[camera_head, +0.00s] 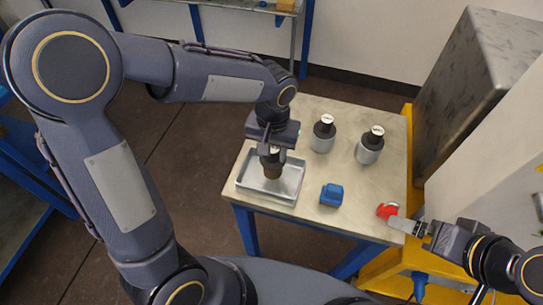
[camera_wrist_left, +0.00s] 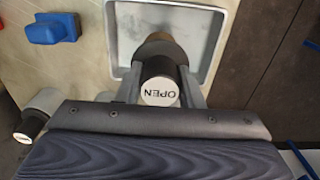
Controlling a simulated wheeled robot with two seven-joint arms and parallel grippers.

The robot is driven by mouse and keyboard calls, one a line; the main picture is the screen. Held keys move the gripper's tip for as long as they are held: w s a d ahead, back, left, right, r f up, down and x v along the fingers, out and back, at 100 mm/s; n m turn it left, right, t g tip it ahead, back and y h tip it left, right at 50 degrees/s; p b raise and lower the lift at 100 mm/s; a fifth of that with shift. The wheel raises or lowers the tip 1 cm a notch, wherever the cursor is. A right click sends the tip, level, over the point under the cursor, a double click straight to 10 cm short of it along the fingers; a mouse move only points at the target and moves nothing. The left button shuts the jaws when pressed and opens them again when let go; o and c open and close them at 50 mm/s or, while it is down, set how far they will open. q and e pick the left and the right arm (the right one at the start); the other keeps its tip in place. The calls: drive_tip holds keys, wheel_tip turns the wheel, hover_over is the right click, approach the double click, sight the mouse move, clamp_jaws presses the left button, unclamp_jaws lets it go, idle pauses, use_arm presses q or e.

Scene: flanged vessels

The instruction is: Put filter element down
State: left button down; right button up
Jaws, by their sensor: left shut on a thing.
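The filter element (camera_head: 272,171) is a brown cylinder with a black cap; the cap's white top reads OPEN in the left wrist view (camera_wrist_left: 159,91). My left gripper (camera_head: 270,156) points down and is shut around the cap. It holds the element upright over the shallow metal tray (camera_head: 246,187). Whether the element's lower end touches the tray floor I cannot tell. The tray also shows in the left wrist view (camera_wrist_left: 205,72). My right gripper (camera_head: 408,227) is at the table's right front edge, beside a red part (camera_head: 387,210); its finger gap is not clear.
Two grey cylinders with black caps and white tops, one (camera_head: 322,137) behind the tray and one (camera_head: 370,147) farther right, stand on the table (camera_head: 297,222). A blue block (camera_head: 332,195) lies right of the tray. A large metal box (camera_head: 475,80) rises at right.

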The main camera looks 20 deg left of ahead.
sight(271, 159)
use_arm(q)
drive_tip(key=shift+a+f, duration=0.15)
drive_tip(key=shift+f, duration=1.6)
drive_tip(key=shift+f, duration=0.1)
drive_tip(key=c, duration=1)
unclamp_jaws()
